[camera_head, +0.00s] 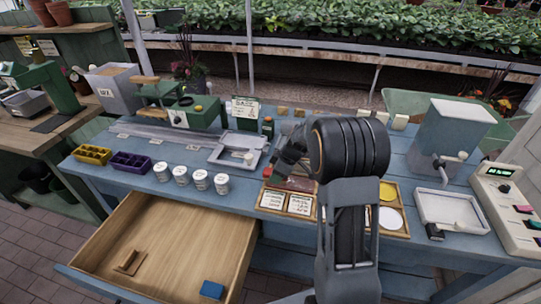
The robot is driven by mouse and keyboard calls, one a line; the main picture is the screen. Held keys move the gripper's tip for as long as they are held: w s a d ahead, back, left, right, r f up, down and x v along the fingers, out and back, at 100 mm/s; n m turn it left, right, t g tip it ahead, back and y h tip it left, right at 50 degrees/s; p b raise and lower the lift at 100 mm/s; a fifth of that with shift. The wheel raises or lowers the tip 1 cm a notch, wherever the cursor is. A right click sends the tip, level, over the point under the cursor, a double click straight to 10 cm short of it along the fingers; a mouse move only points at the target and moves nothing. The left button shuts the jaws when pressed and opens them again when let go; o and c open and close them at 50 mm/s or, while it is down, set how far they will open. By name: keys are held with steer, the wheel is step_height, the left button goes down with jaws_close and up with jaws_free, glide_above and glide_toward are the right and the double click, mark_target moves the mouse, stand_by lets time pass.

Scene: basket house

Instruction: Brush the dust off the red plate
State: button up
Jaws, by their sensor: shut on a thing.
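The red plate (298,183) is a dark red surface in a wooden frame on the blue bench, just right of centre. My arm hides part of it. My gripper (283,163) is just above and behind the plate's left part, angled down and to the left. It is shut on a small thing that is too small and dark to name. I cannot tell whether that thing touches the plate, and dust on the plate cannot be made out.
Two label cards (286,204) lie in front of the plate. A yellow disc (389,191) and a white disc (390,218) lie right of my arm. An open drawer (165,240) holds a wooden piece (130,262) and a blue block (212,289). White cups (200,180) stand left.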

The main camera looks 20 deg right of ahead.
steer(key=shift+w+a+f, duration=0.1)
steer(key=shift+w+a, duration=0.25)
steer(key=shift+a, duration=0.35)
steer(key=shift+r+p, duration=1.75)
steer(key=shift+r, duration=2.45)
